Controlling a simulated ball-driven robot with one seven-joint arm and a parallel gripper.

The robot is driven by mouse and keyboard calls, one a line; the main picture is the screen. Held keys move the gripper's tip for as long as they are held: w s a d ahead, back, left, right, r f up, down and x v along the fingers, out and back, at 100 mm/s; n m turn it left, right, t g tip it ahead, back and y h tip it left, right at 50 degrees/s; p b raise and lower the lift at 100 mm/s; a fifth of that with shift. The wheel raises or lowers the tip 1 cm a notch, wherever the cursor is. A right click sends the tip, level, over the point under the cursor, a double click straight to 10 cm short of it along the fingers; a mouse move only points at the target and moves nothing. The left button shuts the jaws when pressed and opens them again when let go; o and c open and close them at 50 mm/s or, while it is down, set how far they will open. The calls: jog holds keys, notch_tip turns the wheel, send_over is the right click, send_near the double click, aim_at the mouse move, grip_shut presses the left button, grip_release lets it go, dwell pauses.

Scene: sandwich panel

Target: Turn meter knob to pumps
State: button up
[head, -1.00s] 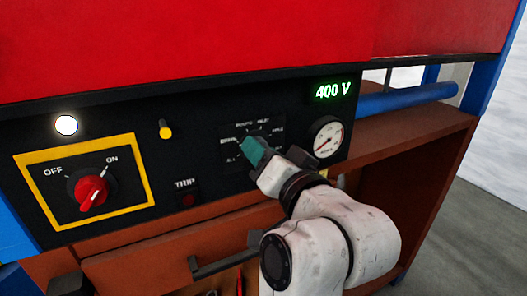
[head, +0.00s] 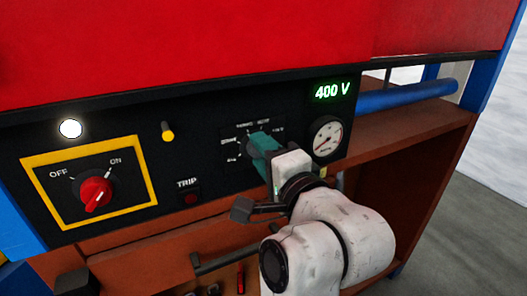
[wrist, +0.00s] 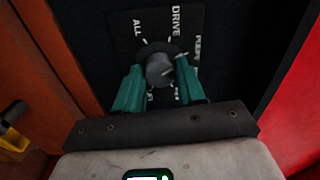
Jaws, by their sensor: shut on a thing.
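The meter knob (wrist: 158,70) is a dark round knob on the black panel, with a light pointer line that seems to slant up and right in the wrist view. Printed labels ring it; ALL and DRIVE (wrist: 177,20) read clearly, and a label at the right, perhaps PUMPS (wrist: 198,47), is partly cut by its angle. My gripper (wrist: 160,65) has its teal fingers closed on both sides of the knob. In the head view my gripper (head: 256,143) hides the knob, and the labels around it are too small to read surely.
A green display (head: 332,91) reads 400 V above a round gauge (head: 327,137). A red OFF/ON switch (head: 96,193) in a yellow frame, a yellow lamp (head: 167,131) and a TRIP button (head: 191,199) lie left. A drawer handle (head: 223,263) is below.

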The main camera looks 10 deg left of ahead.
jog(key=shift+f+m, duration=0.1)
jog(key=shift+m, duration=0.4)
jog(key=o, duration=1)
jog(key=shift+o, duration=0.2)
jog(key=b+v, duration=0.1)
jog(key=v, duration=1)
jog(key=shift+w, duration=0.15)
